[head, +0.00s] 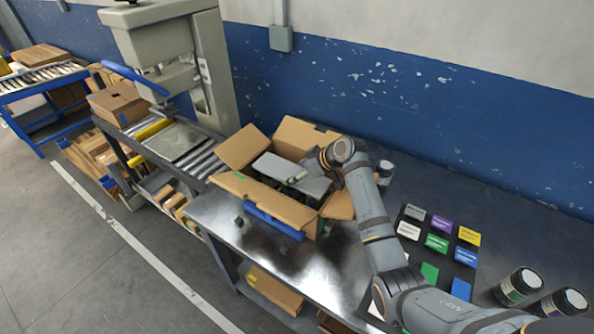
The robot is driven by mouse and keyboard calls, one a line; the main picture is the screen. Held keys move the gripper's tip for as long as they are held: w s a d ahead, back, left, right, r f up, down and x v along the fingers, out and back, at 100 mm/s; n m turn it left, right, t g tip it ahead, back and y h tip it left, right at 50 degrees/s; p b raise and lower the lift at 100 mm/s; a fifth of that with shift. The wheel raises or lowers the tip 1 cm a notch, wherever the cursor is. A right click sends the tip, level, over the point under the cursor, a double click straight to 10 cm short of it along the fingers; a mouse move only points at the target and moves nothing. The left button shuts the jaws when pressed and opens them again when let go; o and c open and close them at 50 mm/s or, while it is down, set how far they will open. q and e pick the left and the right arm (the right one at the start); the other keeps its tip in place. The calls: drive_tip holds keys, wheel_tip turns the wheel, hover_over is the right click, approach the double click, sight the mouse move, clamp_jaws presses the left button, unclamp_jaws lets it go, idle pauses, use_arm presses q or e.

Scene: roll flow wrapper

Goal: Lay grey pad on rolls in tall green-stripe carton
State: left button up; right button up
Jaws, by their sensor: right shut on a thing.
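An open cardboard carton (260,200) stands on the dark workbench with its flaps spread; a small green mark shows on its left flap. A flat grey pad (283,168) is at the carton's opening, slightly tilted. My right gripper (309,168) reaches in from the right and is shut on the pad's right side. Dark shapes show below the pad inside the carton; the pad and flaps hide most of them, and I cannot tell whether the pad touches them. My left gripper is not in view.
A blue bar-like thing (273,222) lies at the carton's front. A dark board of coloured cards (438,243) and dark jars (517,287) are to the right. A roller conveyor (197,160) and a grey machine (165,45) stand left. The bench's front left is mostly clear.

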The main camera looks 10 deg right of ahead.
drive_tip(key=shift+f, duration=0.1)
drive_tip(key=o, duration=0.8)
drive_tip(key=b+v, duration=0.1)
drive_tip(key=v, duration=1.1)
